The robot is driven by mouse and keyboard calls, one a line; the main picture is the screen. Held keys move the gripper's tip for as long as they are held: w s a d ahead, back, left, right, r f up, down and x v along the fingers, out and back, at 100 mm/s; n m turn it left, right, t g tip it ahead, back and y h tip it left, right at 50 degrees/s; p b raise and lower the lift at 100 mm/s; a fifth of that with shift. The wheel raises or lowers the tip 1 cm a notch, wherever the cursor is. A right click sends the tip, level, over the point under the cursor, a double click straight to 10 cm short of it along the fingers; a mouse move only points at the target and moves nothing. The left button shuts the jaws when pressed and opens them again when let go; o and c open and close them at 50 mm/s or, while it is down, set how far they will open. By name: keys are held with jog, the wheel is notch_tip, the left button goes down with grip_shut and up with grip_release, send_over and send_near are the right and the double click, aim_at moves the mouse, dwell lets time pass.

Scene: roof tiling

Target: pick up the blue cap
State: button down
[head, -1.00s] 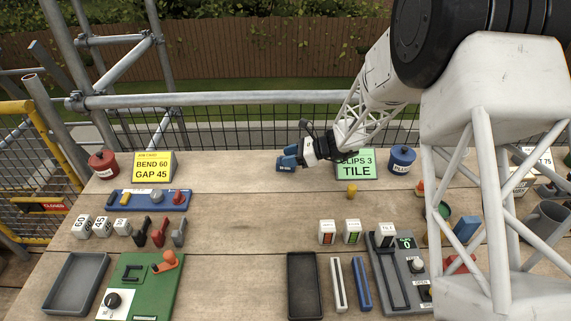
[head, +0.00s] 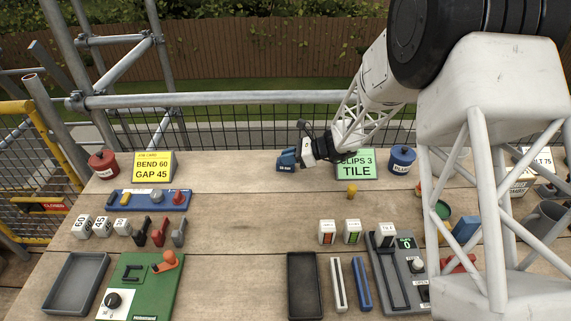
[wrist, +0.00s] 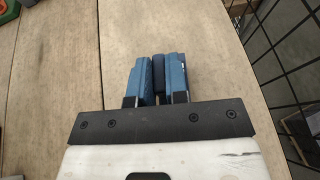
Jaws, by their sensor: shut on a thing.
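My gripper (head: 287,159) is low over the back of the wooden table, left of the green card. In the wrist view its two blue fingers (wrist: 158,75) are closed around a narrow dark blue piece (wrist: 158,71), which I take to be the blue cap. The fingers hide most of the piece. In the head view the cap cannot be told apart from the blue fingers, and whether it touches the table is unclear.
The green card (head: 356,164) and a blue lidded pot (head: 402,161) stand right of my gripper. A small yellow piece (head: 351,190) lies in front of the card. A yellow card (head: 153,166) stands at the left. A railing runs behind.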

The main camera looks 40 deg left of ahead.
jog(key=shift+r, duration=0.2)
jog(key=shift+r, duration=1.45)
jog(key=shift+s+d+r, duration=0.15)
jog(key=shift+d+r, duration=0.05)
jog(key=shift+d, duration=0.05)
jog(key=s+d+r, duration=0.1)
jog(key=s+d, duration=0.8)
jog(key=d, duration=0.3)
jog(key=shift+d+r, duration=0.2)
jog(key=shift+d, duration=0.05)
